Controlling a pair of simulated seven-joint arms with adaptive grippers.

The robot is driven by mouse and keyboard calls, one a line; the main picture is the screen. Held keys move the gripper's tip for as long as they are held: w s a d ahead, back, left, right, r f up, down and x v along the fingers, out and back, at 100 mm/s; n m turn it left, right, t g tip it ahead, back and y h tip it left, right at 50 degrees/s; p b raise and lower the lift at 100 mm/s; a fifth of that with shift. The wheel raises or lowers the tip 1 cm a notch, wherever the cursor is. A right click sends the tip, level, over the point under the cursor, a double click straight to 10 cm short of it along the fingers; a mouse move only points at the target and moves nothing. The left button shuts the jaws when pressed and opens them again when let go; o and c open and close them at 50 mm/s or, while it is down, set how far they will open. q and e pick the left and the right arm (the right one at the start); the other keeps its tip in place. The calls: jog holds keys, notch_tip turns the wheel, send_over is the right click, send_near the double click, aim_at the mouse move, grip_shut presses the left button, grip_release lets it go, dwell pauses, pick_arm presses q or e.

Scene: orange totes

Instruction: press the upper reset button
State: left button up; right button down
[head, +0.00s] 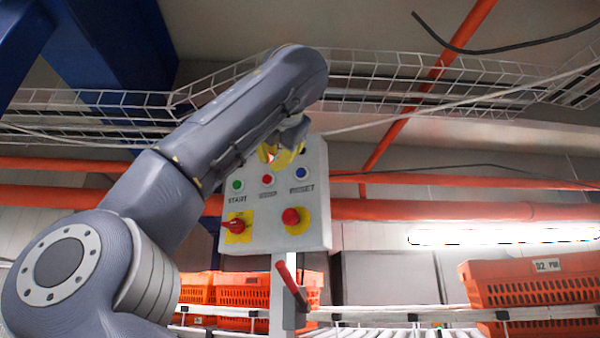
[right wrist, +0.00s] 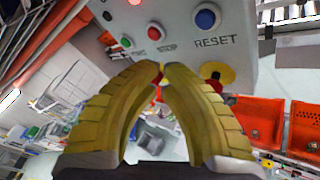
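A grey control box (head: 318,205) stands in the middle of the head view. A blue button (head: 302,173) sits at its upper right; in the right wrist view the blue button (right wrist: 207,17) has the label RESET under it. A red button (head: 268,180) and a green button (head: 238,185) sit to its left. My right gripper (head: 280,157) is in front of the upper part of the box and hides some of it. In the right wrist view its yellow fingers are together at the tips, with nothing visibly held, below the button row. My left gripper is not in view.
Lower on the box are a red rotary switch (head: 236,226) and a red mushroom button (head: 295,218) on yellow plates. Another red round part (right wrist: 135,2) shows at the wrist view's top edge. Orange totes (head: 530,280) stand beside a roller conveyor (head: 400,333).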

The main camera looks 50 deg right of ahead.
jog(key=shift+w+d, duration=0.25)
jog(key=shift+d, duration=0.8)
jog(key=shift+w+d, duration=0.25)
jog(key=shift+d, duration=0.75)
jog(key=shift+w+d, duration=0.25)
jog(key=shift+d, duration=0.8)
jog(key=shift+d, duration=0.15)
jog(key=shift+w+d, duration=0.1)
jog(key=shift+d, duration=0.2)
jog(key=shift+w+d, duration=0.1)
jog(key=shift+d, duration=0.35)
jog(key=shift+a, duration=0.15)
dwell(0.4)
jog(key=shift+s+a, duration=0.2)
jog(key=shift+a, duration=0.5)
jog(key=shift+a, duration=0.15)
jog(key=shift+s+a, duration=0.2)
jog(key=shift+a, duration=0.55)
jog(key=shift+s+a, duration=0.15)
jog(key=shift+a, duration=0.65)
jog(key=shift+s+a, duration=0.2)
jog(key=shift+a, duration=0.55)
